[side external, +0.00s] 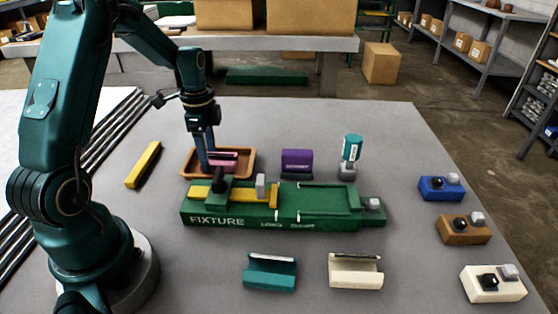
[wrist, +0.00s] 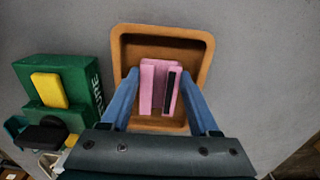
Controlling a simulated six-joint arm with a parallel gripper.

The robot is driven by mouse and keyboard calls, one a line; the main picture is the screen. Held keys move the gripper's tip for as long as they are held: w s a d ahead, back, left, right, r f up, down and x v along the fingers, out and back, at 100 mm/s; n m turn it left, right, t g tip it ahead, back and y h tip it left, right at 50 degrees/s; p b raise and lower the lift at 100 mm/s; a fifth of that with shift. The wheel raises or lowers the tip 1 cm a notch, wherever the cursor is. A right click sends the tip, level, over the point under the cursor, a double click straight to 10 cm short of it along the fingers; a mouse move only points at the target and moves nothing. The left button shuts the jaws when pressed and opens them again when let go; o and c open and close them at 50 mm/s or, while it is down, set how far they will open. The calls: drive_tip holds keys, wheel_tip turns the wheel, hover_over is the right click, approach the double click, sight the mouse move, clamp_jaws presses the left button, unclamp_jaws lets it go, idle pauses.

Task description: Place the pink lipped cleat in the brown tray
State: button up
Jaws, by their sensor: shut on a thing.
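The pink lipped cleat (side external: 222,162) is between the blue fingers of my gripper (side external: 211,158). In the wrist view the cleat (wrist: 152,84) shows two pink flanges and a dark strip, with a finger of my gripper (wrist: 158,95) pressed to each side. The brown tray (side external: 248,163) stands behind the green fixture. In the wrist view the tray's rim (wrist: 208,60) surrounds the cleat on the far side and both sides. The cleat is inside the tray's outline, low down; whether it touches the tray floor I cannot tell. The fixture hides part of the tray's front.
The green fixture (side external: 300,212) with a yellow bar lies just in front of the tray. A purple cleat (side external: 297,162) and a teal cylinder (side external: 352,148) stand to the right. A loose yellow bar (side external: 143,165) lies left. Teal (side external: 270,275) and cream (side external: 356,273) cleats lie in front.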

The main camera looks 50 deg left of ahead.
drive_tip(key=shift+f, duration=0.1)
drive_tip(key=o, duration=1.1)
drive_tip(key=shift+c, duration=0.2)
wheel_tip(320, 180, up, 11)
drive_tip(key=s+d+r+n+t, duration=0.1)
drive_tip(key=s+d+r+n, duration=0.15)
drive_tip(key=d, duration=0.25)
drive_tip(key=s+d+r+n+t, duration=0.1)
drive_tip(key=d+r, duration=0.2)
drive_tip(key=d, duration=0.3)
drive_tip(key=s+d+f+n+t, duration=0.2)
drive_tip(key=s+d+n+t, duration=0.1)
drive_tip(key=s+d+n, duration=0.2)
drive_tip(key=s+d, duration=0.2)
drive_tip(key=s, duration=0.1)
drive_tip(key=shift+d+t, duration=0.25)
drive_tip(key=shift+t, duration=0.05)
drive_tip(key=shift+n, duration=0.25)
